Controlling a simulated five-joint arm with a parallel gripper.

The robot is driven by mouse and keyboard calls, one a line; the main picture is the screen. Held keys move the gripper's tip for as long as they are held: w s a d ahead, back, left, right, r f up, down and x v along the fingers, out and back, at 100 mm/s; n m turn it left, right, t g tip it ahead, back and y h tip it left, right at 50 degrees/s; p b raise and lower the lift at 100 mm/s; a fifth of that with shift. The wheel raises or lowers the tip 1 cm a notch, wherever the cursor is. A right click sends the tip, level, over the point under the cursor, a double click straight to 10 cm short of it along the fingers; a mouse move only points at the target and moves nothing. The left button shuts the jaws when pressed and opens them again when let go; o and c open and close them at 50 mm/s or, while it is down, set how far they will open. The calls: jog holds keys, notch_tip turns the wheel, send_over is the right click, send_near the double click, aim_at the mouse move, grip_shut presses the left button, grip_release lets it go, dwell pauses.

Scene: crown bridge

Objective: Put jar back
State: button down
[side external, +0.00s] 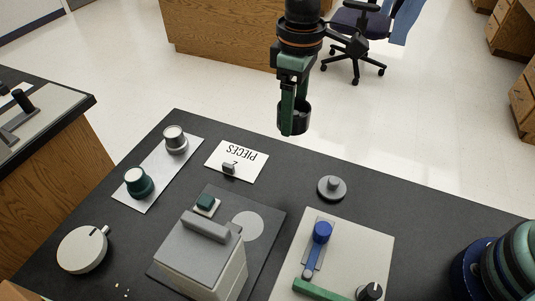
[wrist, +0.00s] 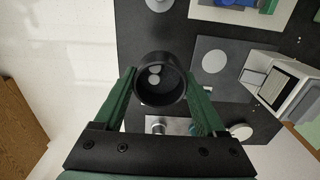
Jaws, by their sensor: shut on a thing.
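My gripper (side external: 294,122) is shut on a dark, open-topped jar (side external: 301,117). In the side view it holds the jar in the air, beyond the far edge of the bench top as pictured. In the wrist view my gripper (wrist: 160,92) has its green fingers on either side of the round jar (wrist: 172,97). I look into its mouth and see two small pale round shapes inside. A dark grey mat (side external: 272,213) on the bench bears a lighter grey disc (side external: 247,226), also seen in the wrist view (wrist: 214,62). The jar is well apart from it.
A grey box-shaped device (side external: 198,250) stands on the mat. A knobbed grey disc (side external: 332,188) lies behind a pale panel (side external: 373,246) with a blue knob. A "PIECES" card (side external: 250,165), a strip with two capped cylinders (side external: 153,187) and a round dial (side external: 82,250) are left.

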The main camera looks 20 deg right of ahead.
aim_at(287, 179)
notch_tip(287, 179, down, 16)
jog(key=shift+f, duration=0.15)
dwell(0.3)
grip_release()
jog(key=shift+f, duration=0.15)
